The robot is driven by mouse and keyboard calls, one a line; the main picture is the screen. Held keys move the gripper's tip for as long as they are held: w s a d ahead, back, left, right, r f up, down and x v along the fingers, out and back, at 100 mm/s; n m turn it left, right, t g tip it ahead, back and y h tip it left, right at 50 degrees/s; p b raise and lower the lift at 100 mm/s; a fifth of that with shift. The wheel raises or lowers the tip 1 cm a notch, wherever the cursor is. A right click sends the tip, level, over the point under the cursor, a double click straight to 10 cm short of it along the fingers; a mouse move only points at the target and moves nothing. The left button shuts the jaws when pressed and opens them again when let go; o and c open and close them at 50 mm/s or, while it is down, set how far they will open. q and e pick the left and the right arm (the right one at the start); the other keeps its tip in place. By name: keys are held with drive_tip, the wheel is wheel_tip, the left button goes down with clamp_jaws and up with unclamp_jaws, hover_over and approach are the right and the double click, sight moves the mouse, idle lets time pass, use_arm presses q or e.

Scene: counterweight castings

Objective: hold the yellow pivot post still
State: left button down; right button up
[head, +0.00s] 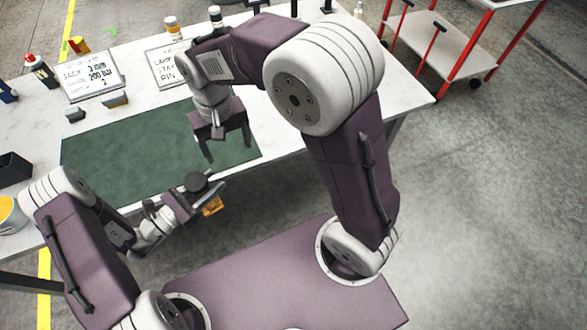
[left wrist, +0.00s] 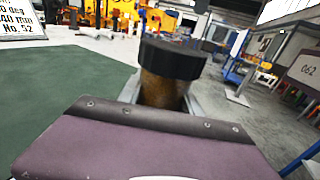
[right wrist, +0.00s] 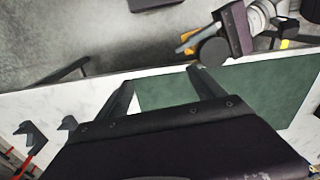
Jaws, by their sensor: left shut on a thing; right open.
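The yellow pivot post (head: 212,206) is in my left gripper (head: 208,192), off the near edge of the green mat. The left wrist view shows its yellow-brown body (left wrist: 160,91) under a wide black cap, between the two fingers. The right wrist view shows a yellow part (right wrist: 187,47) beside the dark round cap. The fingers hide part of the post. My right gripper (head: 229,153) is open and empty above the mat, apart from the post, with its fingers pointing down.
The green mat (head: 110,160) lies bare on the white table (head: 285,150). Two lettered signs (head: 90,75) (head: 168,66), small grey blocks (head: 115,100) and bottles stand behind it. A dark bin (head: 14,168) is at the left. A red-framed cart (head: 440,45) stands beyond.

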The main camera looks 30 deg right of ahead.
drive_tip(key=s+d+f, duration=0.3)
drive_tip(key=s+d, duration=0.2)
drive_tip(key=d, duration=0.2)
drive_tip(key=s+d+f, duration=0.4)
drive_tip(key=s+d, duration=0.1)
drive_tip(key=d, duration=0.2)
drive_tip(key=shift+s+m+t, duration=0.2)
drive_tip(key=shift+m+t, duration=0.2)
